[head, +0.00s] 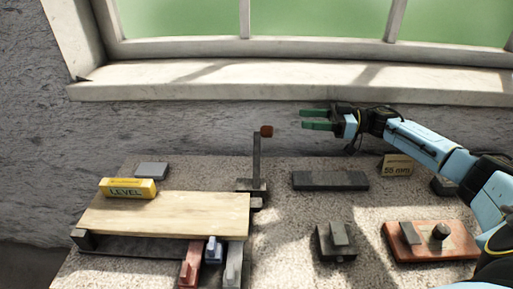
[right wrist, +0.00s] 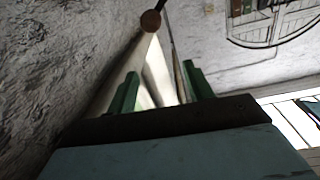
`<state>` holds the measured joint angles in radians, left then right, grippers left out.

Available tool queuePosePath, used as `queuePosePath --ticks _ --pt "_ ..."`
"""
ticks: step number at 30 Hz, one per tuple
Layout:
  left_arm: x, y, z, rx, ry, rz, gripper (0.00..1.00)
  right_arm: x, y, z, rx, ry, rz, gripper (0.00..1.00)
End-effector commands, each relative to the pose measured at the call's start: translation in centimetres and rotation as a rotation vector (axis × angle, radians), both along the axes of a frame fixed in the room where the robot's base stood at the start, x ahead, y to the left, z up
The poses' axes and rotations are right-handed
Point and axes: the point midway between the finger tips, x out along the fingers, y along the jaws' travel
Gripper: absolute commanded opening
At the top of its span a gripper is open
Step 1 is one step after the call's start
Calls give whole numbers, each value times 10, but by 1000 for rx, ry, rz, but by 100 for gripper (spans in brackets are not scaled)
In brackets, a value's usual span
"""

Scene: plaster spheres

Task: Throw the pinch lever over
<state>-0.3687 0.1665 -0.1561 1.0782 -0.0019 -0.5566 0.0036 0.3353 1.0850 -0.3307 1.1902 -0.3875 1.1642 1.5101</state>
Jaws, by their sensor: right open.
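The lever is a thin dark upright arm (head: 257,158) on a small dark base (head: 252,187), with a red-brown knob (head: 266,131) at its top. My right gripper (head: 304,119) has green fingers and is open and empty. It points left in the head view, a little to the right of the knob and slightly above it, apart from it. In the right wrist view the round knob (right wrist: 150,21) shows beyond the open green fingertips (right wrist: 160,76), near the top edge. My left gripper is not in view.
A dark flat block (head: 330,181), a dark block (head: 336,241), a reddish plate (head: 455,243) and a "55 mm" sign (head: 397,166) are at right. A window sill (head: 290,80) runs behind.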

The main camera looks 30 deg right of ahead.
Motion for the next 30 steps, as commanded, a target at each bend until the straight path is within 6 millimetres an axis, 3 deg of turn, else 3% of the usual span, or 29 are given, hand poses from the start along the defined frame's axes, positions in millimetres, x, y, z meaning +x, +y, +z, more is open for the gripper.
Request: queuePosePath --ticks 1,6,14,30 --pt "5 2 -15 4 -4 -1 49 0 0 -19 -1 -1 -1 52" --pt "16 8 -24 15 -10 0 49 0 0 -40 -1 -2 -1 52" --pt "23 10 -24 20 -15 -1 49 3 5 -47 1 -3 0 52" --pt "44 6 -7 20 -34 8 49 60 88 -47 3 -5 2 52"
